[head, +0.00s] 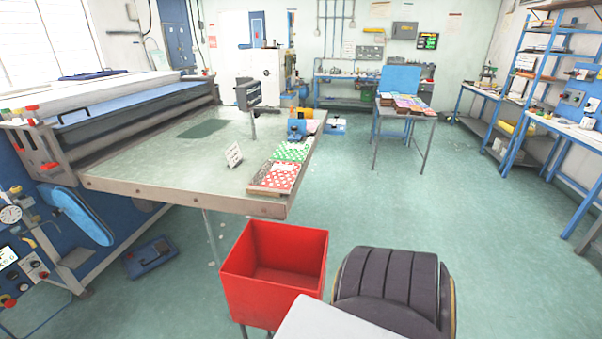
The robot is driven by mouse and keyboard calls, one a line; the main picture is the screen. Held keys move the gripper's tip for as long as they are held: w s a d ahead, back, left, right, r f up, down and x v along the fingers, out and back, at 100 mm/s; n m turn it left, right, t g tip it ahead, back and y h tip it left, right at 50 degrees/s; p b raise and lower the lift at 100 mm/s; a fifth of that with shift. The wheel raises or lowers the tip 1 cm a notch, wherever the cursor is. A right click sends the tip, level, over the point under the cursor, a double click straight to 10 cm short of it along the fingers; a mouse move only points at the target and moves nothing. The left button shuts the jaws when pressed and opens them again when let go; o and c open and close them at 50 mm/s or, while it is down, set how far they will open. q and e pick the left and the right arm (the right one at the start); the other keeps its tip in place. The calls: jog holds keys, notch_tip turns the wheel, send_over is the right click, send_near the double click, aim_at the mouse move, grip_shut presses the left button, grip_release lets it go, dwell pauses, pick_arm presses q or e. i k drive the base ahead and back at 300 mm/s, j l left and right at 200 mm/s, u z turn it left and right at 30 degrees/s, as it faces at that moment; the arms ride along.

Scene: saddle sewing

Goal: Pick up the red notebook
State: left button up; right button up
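A red item with white spots (275,177), which looks like the red notebook, lies near the front right corner of the large worktable (150,178). A green item with white spots (291,151) lies just behind it. Both lie in or on a shallow brown holder along the table's right edge; details are too small to tell. Neither of my grippers is in view.
An open red bin (274,270) stands on the floor in front of the table's corner. A dark padded seat-like object (392,285) is right of it. A small table with colourful stacks (405,108) stands farther back.

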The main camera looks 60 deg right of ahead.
aim_at(275, 176)
jog(key=z, duration=1.85)
